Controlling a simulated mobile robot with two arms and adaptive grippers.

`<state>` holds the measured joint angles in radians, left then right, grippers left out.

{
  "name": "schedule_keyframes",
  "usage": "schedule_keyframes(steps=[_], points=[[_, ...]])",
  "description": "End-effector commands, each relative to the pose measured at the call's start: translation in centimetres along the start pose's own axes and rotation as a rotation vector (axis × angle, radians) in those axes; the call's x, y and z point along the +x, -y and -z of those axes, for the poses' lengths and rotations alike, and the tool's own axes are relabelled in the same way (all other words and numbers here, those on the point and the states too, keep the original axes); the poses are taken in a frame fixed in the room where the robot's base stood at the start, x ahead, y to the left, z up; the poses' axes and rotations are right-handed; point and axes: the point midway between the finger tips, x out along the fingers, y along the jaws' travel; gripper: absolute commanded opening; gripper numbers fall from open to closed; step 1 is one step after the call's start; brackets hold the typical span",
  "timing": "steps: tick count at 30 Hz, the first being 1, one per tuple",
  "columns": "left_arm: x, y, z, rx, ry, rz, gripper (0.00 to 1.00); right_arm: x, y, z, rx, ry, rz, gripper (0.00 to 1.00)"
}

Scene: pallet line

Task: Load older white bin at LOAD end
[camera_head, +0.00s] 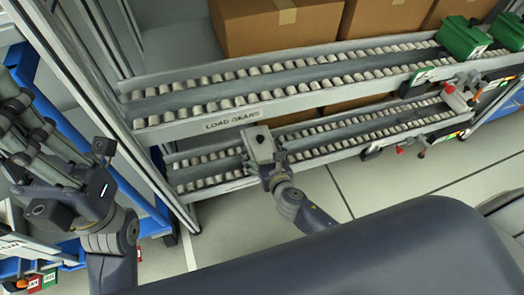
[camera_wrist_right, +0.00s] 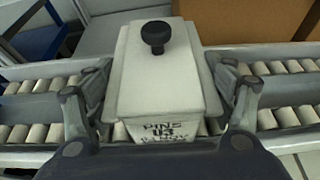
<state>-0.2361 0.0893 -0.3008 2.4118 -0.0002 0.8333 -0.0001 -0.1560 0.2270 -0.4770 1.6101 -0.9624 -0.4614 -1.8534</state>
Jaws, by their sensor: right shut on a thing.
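A white bin (camera_head: 260,145) with a black knob on its lid is at the left part of the lower roller lane (camera_head: 345,136). In the right wrist view the bin (camera_wrist_right: 165,85) carries a printed label that starts with "PINS"; the lower lines are hard to read. My right gripper (camera_head: 268,165) is shut on the bin, with a finger on each side in the wrist view. Whether the bin rests on the rollers or hangs just above them I cannot tell. My left gripper (camera_head: 25,130) is at the left edge, away from the bin; its finger opening is unclear.
The upper roller lane (camera_head: 290,87) has a front rail marked "LOAD GEARS". Cardboard boxes (camera_head: 275,27) stand behind it. A green bin (camera_head: 463,38) is at the upper lane's right end. A rack post (camera_head: 95,90) rises left of the lanes. Pale floor (camera_head: 400,180) lies in front.

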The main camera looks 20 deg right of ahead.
Motion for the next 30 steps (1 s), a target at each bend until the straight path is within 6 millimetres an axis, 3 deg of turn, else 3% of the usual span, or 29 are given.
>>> schedule_keyframes(steps=[6, 7, 10, 25, 30], points=[[0.1, 0.0, -0.1, 0.0, -0.003, -0.003, 0.0, 0.2, -0.1, 0.0, 0.0, 0.006, -0.002, 0.09], [0.1, 0.0, -0.1, 0.001, -0.005, -0.004, 0.0, 0.2, -0.1, 0.0, -0.001, 0.006, -0.002, 0.78], [0.4, 0.0, -0.1, 0.001, -0.011, -0.006, 0.0, 0.1, -0.1, 0.0, 0.0, 0.005, -0.002, 0.99], [0.1, 0.1, -0.1, 0.003, -0.006, 0.0, 0.0, -0.1, 0.0, 0.5, 0.0, -0.004, 0.0, 0.99], [0.2, 0.1, -0.1, 0.002, -0.008, -0.002, 0.0, -1.9, 0.0, 0.5, -0.002, -0.003, -0.001, 0.99]])
